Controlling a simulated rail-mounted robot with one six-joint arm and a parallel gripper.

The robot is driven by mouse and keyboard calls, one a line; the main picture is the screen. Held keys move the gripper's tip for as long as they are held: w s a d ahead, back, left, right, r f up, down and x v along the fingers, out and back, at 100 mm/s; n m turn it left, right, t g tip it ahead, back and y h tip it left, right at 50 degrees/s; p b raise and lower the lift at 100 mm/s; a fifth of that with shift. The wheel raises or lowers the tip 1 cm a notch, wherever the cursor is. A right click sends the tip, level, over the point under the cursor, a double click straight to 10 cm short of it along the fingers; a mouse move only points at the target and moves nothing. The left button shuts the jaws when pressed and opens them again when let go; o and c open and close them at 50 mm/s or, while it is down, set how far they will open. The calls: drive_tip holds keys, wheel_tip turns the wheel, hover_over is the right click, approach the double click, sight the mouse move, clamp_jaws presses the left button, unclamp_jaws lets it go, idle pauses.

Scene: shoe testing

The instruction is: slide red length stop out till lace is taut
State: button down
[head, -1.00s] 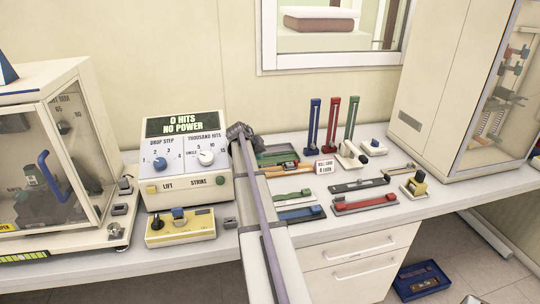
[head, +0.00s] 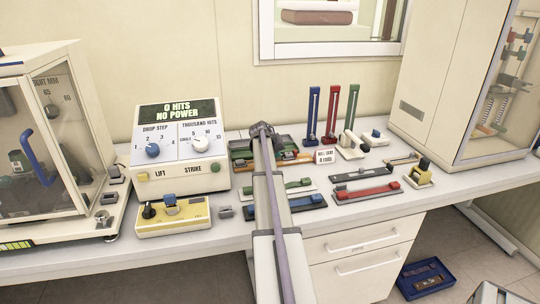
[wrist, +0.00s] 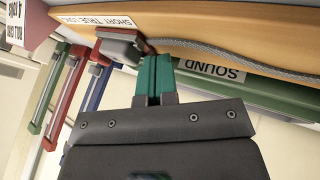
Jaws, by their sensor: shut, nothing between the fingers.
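In the wrist view, a wooden-orange board (wrist: 215,25) runs across the top, with a label reading "SHORT TRUE LONG". A grey lace (wrist: 235,50) curves along its edge. A dull red-brown block (wrist: 121,46), apparently the length stop, sits at the board beside the label, near the lace's end. My gripper (wrist: 153,62) has teal fingers that are shut and empty, just right of the block; I cannot tell whether they touch it. In the head view, the orange board (head: 303,155) is partly hidden behind my arm, and the fingers cannot be made out.
Upright blue (head: 313,115), red (head: 332,115) and green (head: 352,108) posts stand behind the board, near a small white sign (head: 325,157). Flat gauges with blue (head: 305,202) and red (head: 368,193) bars lie in front. A control box (head: 178,150) stands left.

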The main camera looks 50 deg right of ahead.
drive_tip(key=shift+s+d, duration=0.35)
drive_tip(key=shift+d, duration=0.15)
drive_tip(key=shift+a, duration=0.1)
